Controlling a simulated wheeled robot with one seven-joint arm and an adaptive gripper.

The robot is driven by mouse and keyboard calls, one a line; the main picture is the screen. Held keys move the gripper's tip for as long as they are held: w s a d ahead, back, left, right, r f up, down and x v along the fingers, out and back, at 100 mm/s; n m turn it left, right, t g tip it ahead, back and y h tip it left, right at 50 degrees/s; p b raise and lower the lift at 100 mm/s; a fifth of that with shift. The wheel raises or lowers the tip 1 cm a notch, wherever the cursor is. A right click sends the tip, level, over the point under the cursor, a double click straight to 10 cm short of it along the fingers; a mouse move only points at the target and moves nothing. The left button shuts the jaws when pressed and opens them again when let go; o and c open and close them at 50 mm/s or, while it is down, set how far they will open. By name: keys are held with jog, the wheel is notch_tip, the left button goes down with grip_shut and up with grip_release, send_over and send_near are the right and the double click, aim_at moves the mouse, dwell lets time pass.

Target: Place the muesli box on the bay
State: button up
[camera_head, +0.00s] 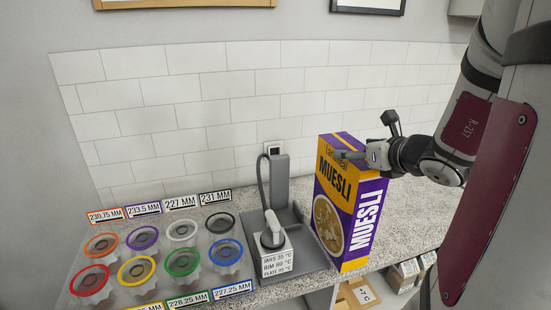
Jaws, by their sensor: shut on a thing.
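The muesli box (338,206) is purple and yellow with "MUESLI" lettering and a bowl picture on its front. It stands near upright, slightly tilted in the picture, at the right end of the grey device on the counter. My gripper (362,155) is shut on the upper part of the muesli box, reaching in from the right. The far finger is partly hidden. I cannot tell whether the box's bottom touches the counter or hangs just in front of its edge. No surface marked as a bay can be made out for certain; shelf compartments (318,298) show below the counter.
A grey device (303,246) with a post, hose and temperature label stands left of the box. Several cups with coloured rims (138,270) and millimetre labels (181,202) fill the counter's left. Small boxes (404,273) sit below the counter at right. A tiled wall (235,90) stands behind.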

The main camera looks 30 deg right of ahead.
aim_at(340, 133)
jog(key=w+d, duration=0.1)
jog(key=w, duration=0.3)
jog(key=w+d+p, duration=0.1)
jog(key=w+d, duration=0.1)
jog(key=w, duration=0.2)
jog(key=w+d+f, duration=0.1)
jog(key=w+d, duration=0.1)
jog(key=w, duration=0.2)
jog(key=shift+w+f, duration=0.1)
jog(key=shift+w, duration=0.25)
jog(key=shift+f+p, duration=0.55)
jog(key=shift+f, duration=1.3)
jog(key=o, duration=2)
jog(key=shift+f, duration=0.1)
jog(key=shift+c, duration=0.2)
